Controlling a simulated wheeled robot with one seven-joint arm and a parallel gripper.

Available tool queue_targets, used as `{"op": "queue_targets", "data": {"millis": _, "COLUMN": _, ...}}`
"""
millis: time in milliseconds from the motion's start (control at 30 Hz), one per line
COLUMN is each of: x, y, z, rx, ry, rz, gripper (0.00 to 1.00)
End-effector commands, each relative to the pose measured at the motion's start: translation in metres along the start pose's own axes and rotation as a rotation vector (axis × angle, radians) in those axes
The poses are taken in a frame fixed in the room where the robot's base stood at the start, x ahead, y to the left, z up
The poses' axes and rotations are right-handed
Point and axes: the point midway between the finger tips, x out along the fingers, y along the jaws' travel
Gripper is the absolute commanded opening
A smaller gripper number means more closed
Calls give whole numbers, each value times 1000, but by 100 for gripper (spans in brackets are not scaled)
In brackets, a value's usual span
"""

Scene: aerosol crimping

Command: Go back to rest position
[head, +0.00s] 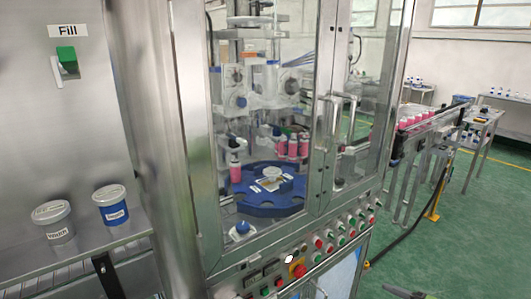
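The crimping machine stands in the middle, a steel cabinet (190,140) with clear doors that look shut. Inside, a blue rotary table (258,203) carries several pink bottles (293,147) near its back edge. One pink bottle (235,170) stands at its left side. A row of coloured buttons (318,243) runs along the sloped front panel, with a larger red knob (298,270) at its lower left.
A grey tub (55,224) and a blue tub (112,207) stand on a steel ledge at left, below a green switch (67,55) and the "Fill" label (68,31). A conveyor (440,120) with pink bottles stands at right. Green floor (470,235) is largely open at lower right.

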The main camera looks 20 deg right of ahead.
Motion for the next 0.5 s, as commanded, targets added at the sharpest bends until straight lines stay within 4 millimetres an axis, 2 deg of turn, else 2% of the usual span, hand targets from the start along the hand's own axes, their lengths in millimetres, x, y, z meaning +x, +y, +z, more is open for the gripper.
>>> {"op": "queue_targets", "data": {"millis": 267, "x": 55, "y": -18, "z": 51, "rx": -151, "ry": -80, "rz": 315, "gripper": 55}}
{"op": "queue_targets", "data": {"millis": 367, "x": 76, "y": -25, "z": 81, "rx": -243, "ry": -112, "rz": 465, "gripper": 55}}
{"op": "queue_targets", "data": {"millis": 467, "x": 97, "y": -32, "z": 123, "rx": -375, "ry": -146, "rz": 648, "gripper": 55}}
{"op": "queue_targets", "data": {"millis": 500, "x": 103, "y": -37, "z": 143, "rx": -443, "ry": -156, "rz": 727, "gripper": 55}}
